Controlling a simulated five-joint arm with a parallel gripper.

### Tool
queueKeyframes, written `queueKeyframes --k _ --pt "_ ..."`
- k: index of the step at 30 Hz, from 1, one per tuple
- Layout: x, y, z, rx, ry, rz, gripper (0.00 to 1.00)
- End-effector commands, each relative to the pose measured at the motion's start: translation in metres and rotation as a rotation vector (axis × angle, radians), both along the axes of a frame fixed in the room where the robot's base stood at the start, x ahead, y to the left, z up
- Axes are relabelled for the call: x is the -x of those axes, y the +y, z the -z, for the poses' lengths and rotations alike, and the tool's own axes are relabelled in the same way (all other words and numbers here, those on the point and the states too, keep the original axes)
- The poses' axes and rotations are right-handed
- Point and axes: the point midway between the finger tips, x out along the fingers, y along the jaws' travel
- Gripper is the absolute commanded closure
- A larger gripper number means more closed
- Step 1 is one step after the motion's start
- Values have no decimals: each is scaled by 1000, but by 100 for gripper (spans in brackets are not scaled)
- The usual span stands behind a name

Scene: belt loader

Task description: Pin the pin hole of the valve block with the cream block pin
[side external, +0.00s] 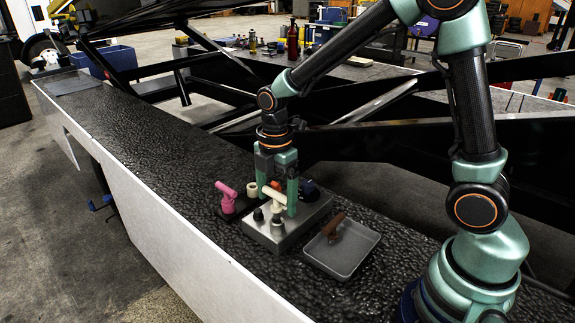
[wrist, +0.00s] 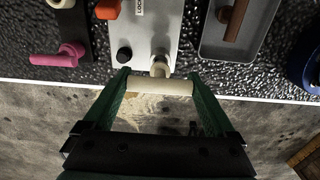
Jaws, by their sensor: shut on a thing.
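The cream block pin is a T-shaped pin, its crossbar (wrist: 150,87) lying between my green fingers in the wrist view. It also shows in the side external view (side external: 279,207), shaft pointing down. My gripper (side external: 276,192) is shut on the crossbar; the fingers also show in the wrist view (wrist: 158,82). The valve block (side external: 285,237) is a grey metal box on the belt, below my gripper; its pale top shows in the wrist view (wrist: 145,22). The pin's shaft is over the block's near part, by a black knob (wrist: 124,55). The pin hole is hidden; I cannot tell whether the tip is in it.
A pink pin (side external: 226,191) stands in a dark holder left of the block, with a cream cylinder (side external: 252,189) nearby. A grey tray (side external: 361,258) with a brown pin (side external: 334,226) sits to the right. The dark belt (side external: 150,147) is clear farther left.

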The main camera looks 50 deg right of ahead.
Motion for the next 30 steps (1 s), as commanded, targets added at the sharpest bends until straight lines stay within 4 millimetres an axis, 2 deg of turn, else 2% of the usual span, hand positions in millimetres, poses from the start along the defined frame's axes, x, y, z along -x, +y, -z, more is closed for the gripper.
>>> queueKeyframes --k 30 --pt "0 0 23 0 1 0 87"
